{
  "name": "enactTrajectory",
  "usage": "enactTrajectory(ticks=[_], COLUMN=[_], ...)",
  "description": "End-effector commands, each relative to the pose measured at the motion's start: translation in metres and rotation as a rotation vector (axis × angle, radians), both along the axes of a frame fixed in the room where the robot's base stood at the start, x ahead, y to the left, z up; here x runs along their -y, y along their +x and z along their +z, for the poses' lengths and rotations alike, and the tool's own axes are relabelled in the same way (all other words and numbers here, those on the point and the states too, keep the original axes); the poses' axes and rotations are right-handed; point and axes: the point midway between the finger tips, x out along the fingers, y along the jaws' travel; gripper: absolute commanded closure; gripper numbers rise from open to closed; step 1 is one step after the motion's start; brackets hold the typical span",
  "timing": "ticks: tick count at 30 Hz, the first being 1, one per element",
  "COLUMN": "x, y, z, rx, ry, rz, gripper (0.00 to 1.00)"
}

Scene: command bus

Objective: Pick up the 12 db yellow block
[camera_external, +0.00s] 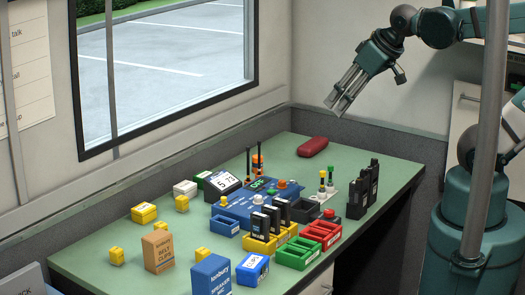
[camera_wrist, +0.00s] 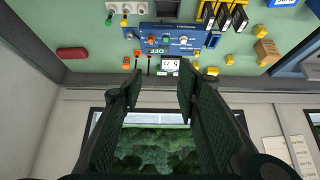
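Several yellow blocks lie on the green table: a small one (camera_external: 182,203) by the window side, one (camera_external: 117,256) at the left edge, one (camera_external: 202,254) between two boxes, and a larger, perhaps stacked one (camera_external: 144,212). Their labels are too small to read, so I cannot tell which is 12 db. Small yellow blocks also show in the wrist view, one of them near the table's edge (camera_wrist: 212,71). My gripper (camera_external: 340,104) is high above the table's far right end, well away from the blocks. In the wrist view its fingers (camera_wrist: 158,88) are apart with nothing between them.
A blue panel (camera_external: 245,208) with knobs stands mid-table. Tan (camera_external: 158,251) and blue (camera_external: 212,276) boxes stand in front, near red (camera_external: 322,234) and green (camera_external: 297,253) trays. Black radios (camera_external: 362,190) stand at right. A red case (camera_external: 313,146) lies at the back.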

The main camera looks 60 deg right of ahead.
Motion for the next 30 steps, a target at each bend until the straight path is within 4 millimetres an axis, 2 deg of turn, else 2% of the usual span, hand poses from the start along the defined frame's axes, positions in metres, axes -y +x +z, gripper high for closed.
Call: enactTrajectory(ticks=[23, 30], x=[-0.0002, -0.0024], y=[0.0005, 0.0099], z=[0.0002, 0.0041], rx=[-0.001, -0.014], ry=[-0.001, -0.018], rz=[0.002, 0.032], gripper=[0.65, 0.65])
